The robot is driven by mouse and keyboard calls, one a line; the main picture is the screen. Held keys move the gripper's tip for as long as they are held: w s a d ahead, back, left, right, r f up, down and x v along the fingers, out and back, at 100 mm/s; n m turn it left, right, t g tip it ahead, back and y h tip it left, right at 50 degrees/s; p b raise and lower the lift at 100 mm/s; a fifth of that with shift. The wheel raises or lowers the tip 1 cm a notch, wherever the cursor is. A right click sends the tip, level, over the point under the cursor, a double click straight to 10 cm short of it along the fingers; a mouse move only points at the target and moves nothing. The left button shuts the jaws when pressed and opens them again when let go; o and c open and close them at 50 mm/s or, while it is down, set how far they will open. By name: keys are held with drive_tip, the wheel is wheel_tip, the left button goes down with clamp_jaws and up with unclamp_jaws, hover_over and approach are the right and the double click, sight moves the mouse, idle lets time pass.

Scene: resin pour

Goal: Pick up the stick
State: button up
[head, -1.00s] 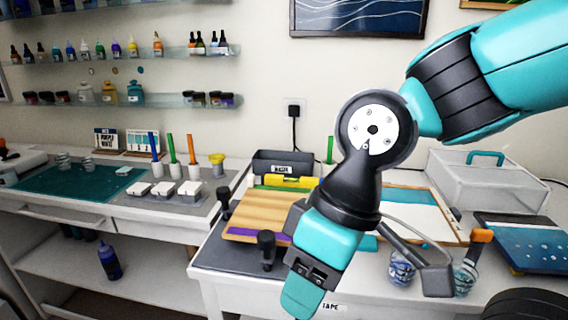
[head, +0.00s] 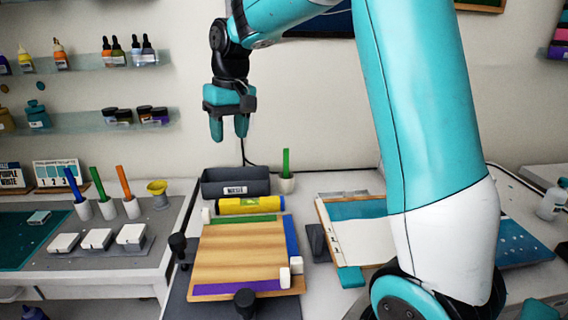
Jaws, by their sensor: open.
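Several upright coloured sticks stand in small white cups. A blue stick (head: 74,186), a green stick (head: 98,185) and an orange stick (head: 124,183) stand in a row on the grey mat at the left. Another green stick (head: 286,162) stands in a white cup (head: 286,184) at the back, beside a dark bin. The frames do not show which stick the task names. My gripper (head: 229,129) hangs fingers down, open and empty, against the wall above the dark bin. It appears higher than all the sticks and touches none of them.
A dark labelled bin (head: 235,183) and a yellow roll (head: 249,205) lie behind a wooden board (head: 238,257) with coloured edge strips. Dark posts (head: 178,245) stand near it. A yellow funnel-like cup (head: 157,190) is right of the stick row. A framed panel (head: 365,240) lies at the right.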

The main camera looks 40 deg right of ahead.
drive_tip(key=w+d+r+m+p, duration=0.15)
drive_tip(key=w+d+m, duration=0.35)
drive_tip(key=d, duration=0.8)
drive_tip(key=m+h+p, duration=0.1)
drive_tip(key=p, duration=0.1)
hover_over(286, 156)
drive_tip(key=shift+m+g, duration=0.3)
drive_tip(key=shift+g, duration=0.1)
drive_tip(key=f, duration=0.4)
drive_tip(key=f+p, duration=0.1)
drive_tip(key=f, duration=0.3)
drive_tip(key=f+p, duration=0.1)
drive_tip(key=f, duration=0.3)
drive_tip(key=shift+w, duration=0.35)
drive_tip(key=f+p, duration=0.2)
drive_tip(key=f, duration=0.2)
drive_tip(key=shift+s+d+f+p, duration=0.1)
drive_tip(key=shift+s+f+p, duration=0.2)
drive_tip(key=shift+f+p, duration=0.1)
drive_tip(key=shift+f, duration=0.6)
clamp_jaws()
